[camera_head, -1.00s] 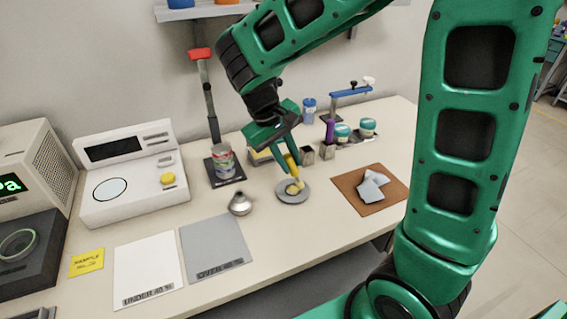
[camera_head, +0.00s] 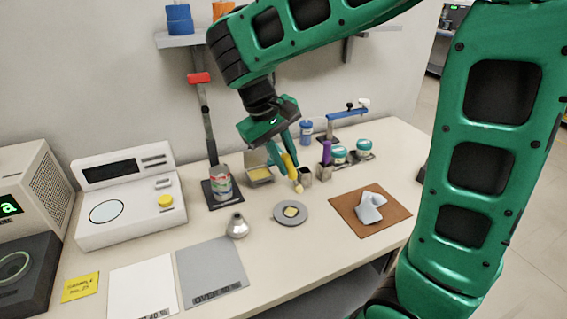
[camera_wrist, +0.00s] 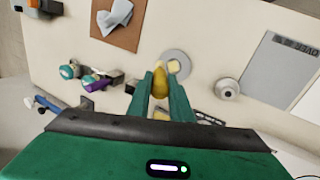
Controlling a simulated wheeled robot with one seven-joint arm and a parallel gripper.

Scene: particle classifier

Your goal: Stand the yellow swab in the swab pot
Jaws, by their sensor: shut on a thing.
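My gripper (camera_head: 283,151) is shut on the yellow swab (camera_head: 288,163), which hangs tilted with its pale tip low. In the wrist view, the swab (camera_wrist: 160,86) sits between the fingertips (camera_wrist: 160,80). In the head view, the tip shows just left of a small open metal pot (camera_head: 305,176); I cannot tell whether they touch. Which one is the swab pot is not marked.
A brown mat (camera_head: 350,216) with a crumpled cloth is at right. Teal-lidded jars (camera_head: 339,154), a blue-lidded jar (camera_head: 306,131), a can (camera_head: 221,184) and a metal funnel-like vessel (camera_head: 237,227) stand around.

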